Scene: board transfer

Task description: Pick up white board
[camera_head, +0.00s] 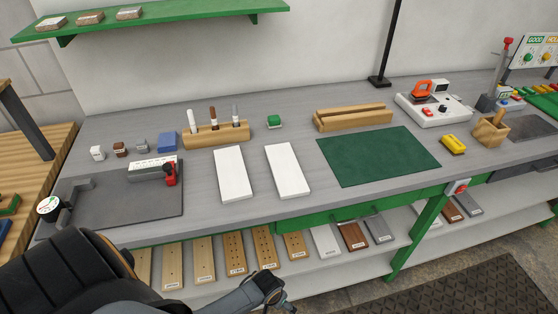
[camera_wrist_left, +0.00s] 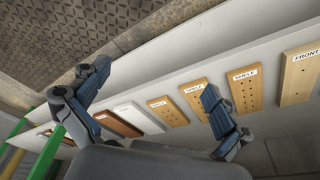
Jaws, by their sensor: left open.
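A white board (camera_head: 324,240) stands leaning on the lower shelf, between a holed wooden board and a brown board. It also shows in the left wrist view as a pale labelled board (camera_wrist_left: 138,117), seen between my two fingers. Two more white boards lie flat on the bench top, a left one (camera_head: 235,174) and a right one (camera_head: 288,170). My left gripper (camera_head: 274,288) is open and empty, in front of the lower shelf and apart from the boards. Its spread fingers also show in the left wrist view (camera_wrist_left: 156,80). My right gripper is not in view.
Several wooden boards (camera_head: 235,253) and a brown board (camera_head: 354,236) line the lower shelf (camera_head: 300,275) beside the white one. A green bench leg (camera_head: 418,240) stands to the right. The bench top's front edge overhangs the boards. A green mat (camera_head: 378,155) lies on the bench.

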